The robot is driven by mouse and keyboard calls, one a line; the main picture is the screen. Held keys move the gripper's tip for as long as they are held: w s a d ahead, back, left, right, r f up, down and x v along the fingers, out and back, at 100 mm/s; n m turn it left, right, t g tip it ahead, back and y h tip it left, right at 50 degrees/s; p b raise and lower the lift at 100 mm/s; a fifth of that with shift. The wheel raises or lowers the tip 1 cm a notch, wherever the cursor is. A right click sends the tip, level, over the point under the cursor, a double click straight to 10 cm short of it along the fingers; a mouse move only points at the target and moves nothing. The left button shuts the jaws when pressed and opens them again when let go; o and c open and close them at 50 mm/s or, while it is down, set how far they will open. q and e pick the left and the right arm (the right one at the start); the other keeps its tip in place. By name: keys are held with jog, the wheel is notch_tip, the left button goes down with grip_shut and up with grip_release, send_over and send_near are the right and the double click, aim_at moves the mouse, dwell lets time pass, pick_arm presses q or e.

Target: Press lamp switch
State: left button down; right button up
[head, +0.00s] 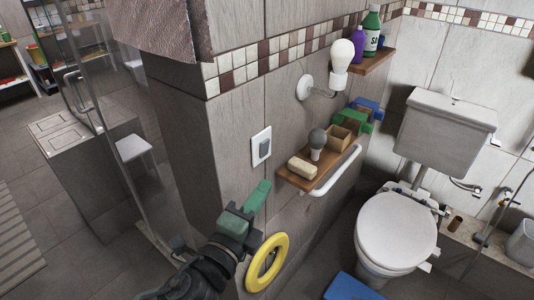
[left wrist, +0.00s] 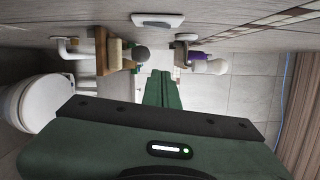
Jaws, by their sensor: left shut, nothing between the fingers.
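The lamp switch (head: 261,146) is a white plate with a grey rocker on the tiled wall corner. In the left wrist view the switch (left wrist: 158,20) shows at the top, above the fingertips. The wall lamp (head: 342,56) has a white bulb on a bracket, right of the switch; I cannot tell whether it is lit. It also shows in the left wrist view (left wrist: 214,66). My left gripper (head: 262,187), with green fingers, is shut and empty, below the switch and apart from it. The fingers (left wrist: 163,76) are together in the left wrist view. My right gripper is not in view.
A wooden shelf (head: 293,182) with a white rail juts from the wall right of the gripper, holding a sponge, a grey bulb and small boxes. A yellow ring (head: 254,278) hangs below. A toilet (head: 396,226) stands right. A glass panel (head: 118,150) is left.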

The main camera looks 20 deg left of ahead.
aim_at(267, 154)
pick_arm(q)
jog(key=w+a+p, duration=0.1)
jog(key=w, duration=0.2)
jog(key=w+a+p, duration=0.1)
jog(key=w+p, duration=0.1)
jog(key=w, duration=0.2)
jog(key=w+p, duration=0.1)
jog(key=w, duration=0.3)
jog(key=shift+w+a+r+p, duration=0.2)
jog(key=shift+a+r+p, duration=0.15)
jog(key=shift+a, duration=0.05)
jog(key=shift+d, duration=0.1)
